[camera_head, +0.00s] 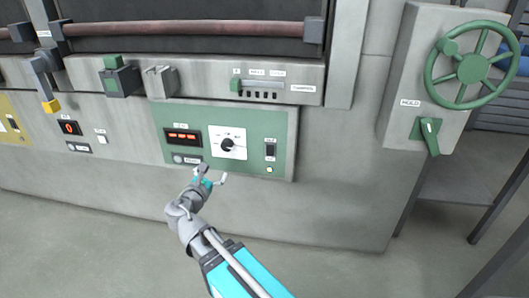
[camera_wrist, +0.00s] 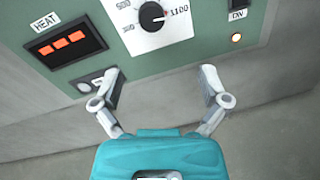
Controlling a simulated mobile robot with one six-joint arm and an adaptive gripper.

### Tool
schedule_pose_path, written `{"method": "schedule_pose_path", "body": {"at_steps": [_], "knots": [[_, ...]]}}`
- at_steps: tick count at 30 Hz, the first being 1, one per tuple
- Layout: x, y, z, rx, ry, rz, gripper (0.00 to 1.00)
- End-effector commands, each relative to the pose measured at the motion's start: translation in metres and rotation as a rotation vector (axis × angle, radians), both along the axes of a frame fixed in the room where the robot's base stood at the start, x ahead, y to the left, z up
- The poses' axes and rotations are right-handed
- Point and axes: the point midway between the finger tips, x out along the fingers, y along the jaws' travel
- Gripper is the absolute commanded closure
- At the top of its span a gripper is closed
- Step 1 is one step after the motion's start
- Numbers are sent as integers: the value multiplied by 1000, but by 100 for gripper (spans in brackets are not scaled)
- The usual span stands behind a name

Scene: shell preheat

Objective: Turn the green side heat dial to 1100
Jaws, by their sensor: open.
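The heat dial is a black knob (camera_head: 228,145) on a white scale plate (camera_head: 237,136) in the green side panel (camera_head: 282,134). In the wrist view the knob (camera_wrist: 152,16) sits near the top, with the 1100 mark to its right. A pale line on the knob points right, close to the 1100 mark; the exact alignment is hard to tell. My gripper (camera_wrist: 162,82) is open and empty, below the dial and apart from it. In the head view my gripper (camera_head: 210,178) is in front of the panel's lower edge.
Left of the dial is a lit orange HEAT display (camera_wrist: 66,47). Right of it are a switch (camera_head: 270,150) and a small lit lamp (camera_wrist: 236,38). The wall below the panel is bare.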

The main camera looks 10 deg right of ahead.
Motion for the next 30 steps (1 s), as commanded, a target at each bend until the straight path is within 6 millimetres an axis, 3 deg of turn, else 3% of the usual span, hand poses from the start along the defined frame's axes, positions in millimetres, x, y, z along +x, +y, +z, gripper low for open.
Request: {"method": "schedule_pose_path", "body": {"at_steps": [30], "knots": [[-9, -80, 34, 506, 8, -273, 6]]}}
